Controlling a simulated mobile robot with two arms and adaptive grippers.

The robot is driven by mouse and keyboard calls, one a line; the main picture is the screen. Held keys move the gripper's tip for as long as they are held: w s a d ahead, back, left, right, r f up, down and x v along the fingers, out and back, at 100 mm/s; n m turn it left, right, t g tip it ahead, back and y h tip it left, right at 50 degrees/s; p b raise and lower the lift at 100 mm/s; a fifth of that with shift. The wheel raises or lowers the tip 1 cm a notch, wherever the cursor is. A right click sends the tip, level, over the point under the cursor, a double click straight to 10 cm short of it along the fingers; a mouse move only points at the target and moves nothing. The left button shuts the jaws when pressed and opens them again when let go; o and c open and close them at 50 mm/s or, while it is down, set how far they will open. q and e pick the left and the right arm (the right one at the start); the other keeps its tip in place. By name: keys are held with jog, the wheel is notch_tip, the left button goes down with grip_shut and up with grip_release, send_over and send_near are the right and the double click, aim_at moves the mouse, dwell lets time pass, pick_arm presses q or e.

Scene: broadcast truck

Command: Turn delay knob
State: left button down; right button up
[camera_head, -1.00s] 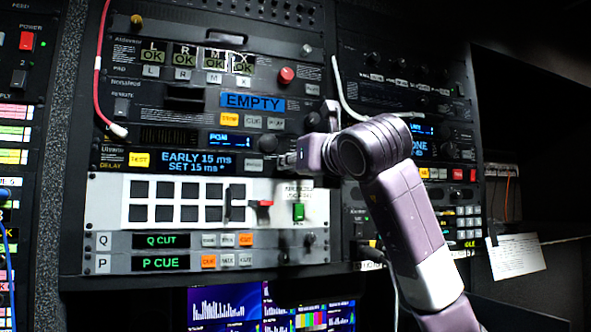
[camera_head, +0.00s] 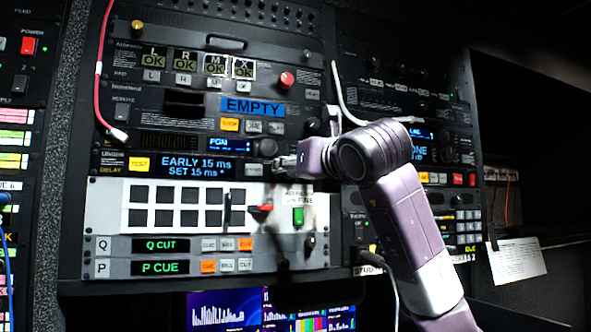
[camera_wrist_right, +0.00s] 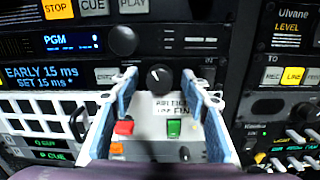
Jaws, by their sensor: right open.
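The delay unit's display (camera_head: 195,167) reads EARLY 15 ms, SET 15 ms; it also shows in the right wrist view (camera_wrist_right: 42,77). The delay knob (camera_wrist_right: 159,77) is a small black round knob with a white mark, right of that display. My right gripper (camera_wrist_right: 158,84) is open, with its two blue-padded fingers on either side of the knob in this view. I cannot tell whether they touch it. In the head view my right gripper (camera_head: 284,161) reaches the panel from the right and hides the knob. My left gripper is not in view.
A larger black knob (camera_wrist_right: 122,40) sits just above, beside the PGM display (camera_wrist_right: 71,41). A white panel (camera_head: 115,205) with dark squares, a red lever (camera_head: 262,208) and a green switch (camera_head: 298,216) lies below. A white cable (camera_head: 342,95) hangs near my wrist.

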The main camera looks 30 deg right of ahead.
jog(key=v, duration=1.2)
dwell(0.3)
